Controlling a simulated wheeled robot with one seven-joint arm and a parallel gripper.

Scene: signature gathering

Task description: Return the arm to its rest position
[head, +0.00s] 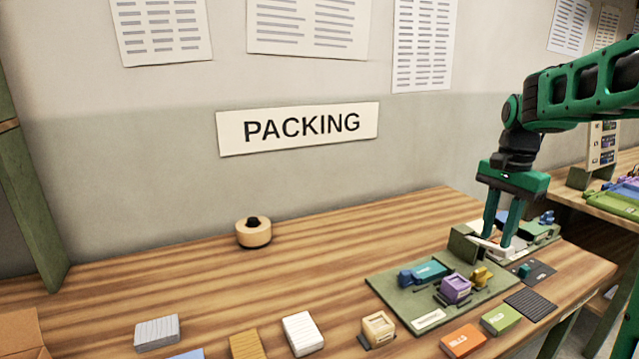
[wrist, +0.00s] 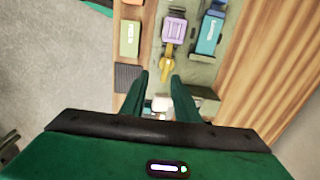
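My gripper (head: 497,243) hangs fingers down at the right part of the wooden table (head: 330,235), over a small tray-like holder with white and green parts (head: 467,241). In the wrist view its two green fingers (wrist: 160,76) stand apart with a gap between them. A whitish thing (wrist: 161,103) shows in that gap, and nothing appears clamped. Whether the fingertips touch the holder cannot be told. My arm reaches in from the upper right of the head view.
A green tray (head: 385,287) beside my gripper holds a teal piece (head: 424,272), a purple block (head: 455,288) and a yellow piece (head: 482,276). Several small boxes line the front edge. A round wooden thing (head: 253,232) stands near the wall; the table's middle is clear.

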